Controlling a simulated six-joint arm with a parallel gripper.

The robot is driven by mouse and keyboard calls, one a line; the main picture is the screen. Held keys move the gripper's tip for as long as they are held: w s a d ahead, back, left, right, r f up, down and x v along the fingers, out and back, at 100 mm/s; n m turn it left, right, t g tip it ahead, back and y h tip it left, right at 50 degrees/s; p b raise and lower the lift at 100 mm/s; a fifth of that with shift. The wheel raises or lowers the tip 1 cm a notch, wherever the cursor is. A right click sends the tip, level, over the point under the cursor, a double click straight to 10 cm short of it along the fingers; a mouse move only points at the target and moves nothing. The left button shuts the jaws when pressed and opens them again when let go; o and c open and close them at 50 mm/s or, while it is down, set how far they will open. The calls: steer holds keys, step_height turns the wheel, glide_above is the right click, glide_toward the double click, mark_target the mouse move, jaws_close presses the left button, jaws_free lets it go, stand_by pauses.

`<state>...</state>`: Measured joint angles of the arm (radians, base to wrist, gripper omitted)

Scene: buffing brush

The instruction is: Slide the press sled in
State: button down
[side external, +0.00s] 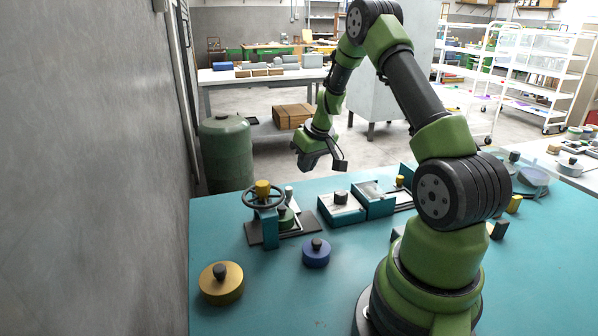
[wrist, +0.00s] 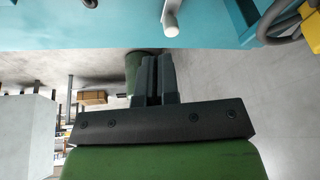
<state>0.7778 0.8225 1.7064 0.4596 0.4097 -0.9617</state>
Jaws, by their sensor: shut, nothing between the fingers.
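The press (side external: 270,228) stands at the table's far left, with a teal upright, a handwheel (side external: 263,196) and a yellow knob on top. A pale sled (side external: 294,213) lies low on its dark base, partly hidden behind the upright; a dark-knobbed green disc and a light upright peg (side external: 289,191) show there. My gripper (side external: 304,166) hangs above and beyond the far table edge, behind the press, apart from it. Its fingers are shut and empty, also seen in the wrist view (wrist: 159,60). A pale rod-like peg (wrist: 171,24) shows ahead of the fingertips, with part of the handwheel (wrist: 284,20) at right.
A teal box with a knobbed pale block (side external: 341,208) stands right of the press. A yellow disc (side external: 221,282) and a blue disc (side external: 316,253) lie in front. A green drum (side external: 226,152) stands beyond the table, near the grey wall. The front table area between discs and wall is mostly clear.

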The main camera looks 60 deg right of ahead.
steer(key=s+d+m+t+y, duration=0.1)
steer(key=s+d+t+y, duration=0.2)
steer(key=s+d, duration=0.35)
steer(key=x, duration=0.9)
steer(key=shift+w+d+r, duration=0.1)
steer(key=shift+w+d, duration=0.05)
steer(key=shift+w, duration=0.3)
steer(key=w+a, duration=0.2)
steer(key=shift+w+a+f, duration=0.1)
steer(key=shift+a+f, duration=0.15)
steer(key=shift+f, duration=0.05)
steer(key=shift+w+a, duration=0.3)
steer(key=shift+a, duration=0.1)
steer(key=shift+w+a, duration=1.75)
steer(key=shift+a, duration=0.05)
